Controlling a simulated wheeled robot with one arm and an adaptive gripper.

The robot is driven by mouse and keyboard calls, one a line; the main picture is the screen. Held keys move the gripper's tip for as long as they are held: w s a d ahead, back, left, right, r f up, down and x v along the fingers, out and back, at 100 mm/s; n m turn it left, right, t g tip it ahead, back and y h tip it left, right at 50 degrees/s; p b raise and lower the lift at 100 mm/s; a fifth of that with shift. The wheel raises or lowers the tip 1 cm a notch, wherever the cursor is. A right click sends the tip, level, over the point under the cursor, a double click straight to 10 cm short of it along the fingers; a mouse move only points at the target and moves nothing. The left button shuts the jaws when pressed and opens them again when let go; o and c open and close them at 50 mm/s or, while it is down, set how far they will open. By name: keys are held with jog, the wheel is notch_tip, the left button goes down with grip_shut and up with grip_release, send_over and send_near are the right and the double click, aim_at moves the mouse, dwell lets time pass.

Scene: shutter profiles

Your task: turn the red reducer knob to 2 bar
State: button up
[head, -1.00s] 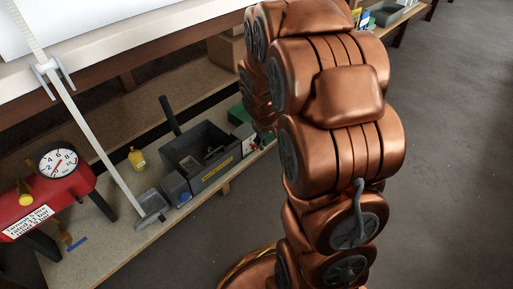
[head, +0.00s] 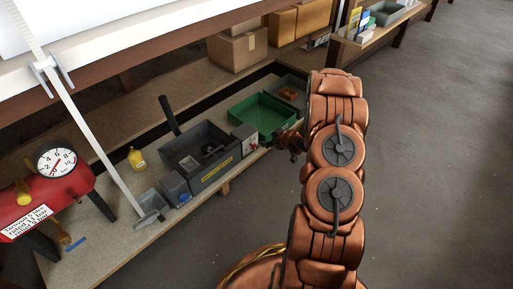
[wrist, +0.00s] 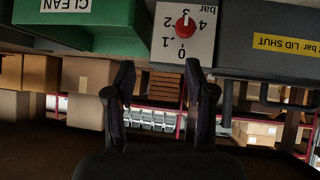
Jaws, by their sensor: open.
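The red reducer knob (wrist: 186,26) sits on a pale panel (wrist: 170,48) in the wrist view, with a scale from 0 to 4 and the word bar printed around it. The knob's exact setting is too small to read. The panel also shows in the head view (head: 245,134), between the grey box and the green tray. My gripper (wrist: 160,82) is open and empty, its two fingers apart and below the knob in the wrist picture, not touching it. In the head view my gripper (head: 291,142) is small and dark, just right of the panel.
A grey box (head: 187,148) with a yellow label stands left of the panel; a green tray (head: 263,112) stands behind it. A red tank (head: 45,198) with a round gauge (head: 57,163) is at the left. Cardboard boxes (head: 237,49) sit at the back. The floor at right is clear.

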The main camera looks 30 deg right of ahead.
aim_at(255, 146)
jog(key=shift+w+a+f+t+y+b, duration=0.5)
jog(key=shift+w+f, duration=0.4)
jog(key=shift+f, duration=0.35)
jog(key=shift+w+a+f+t+y+b, duration=0.3)
jog(key=shift+w+a+f+t+b, duration=0.25)
jog(key=shift+w+f, duration=0.6)
jog(key=shift+w+a+f+t+y+b, duration=0.4)
jog(key=shift+w+a+f, duration=0.3)
jog(key=shift+f, duration=0.7)
jog(key=shift+d, duration=0.1)
grip_shut()
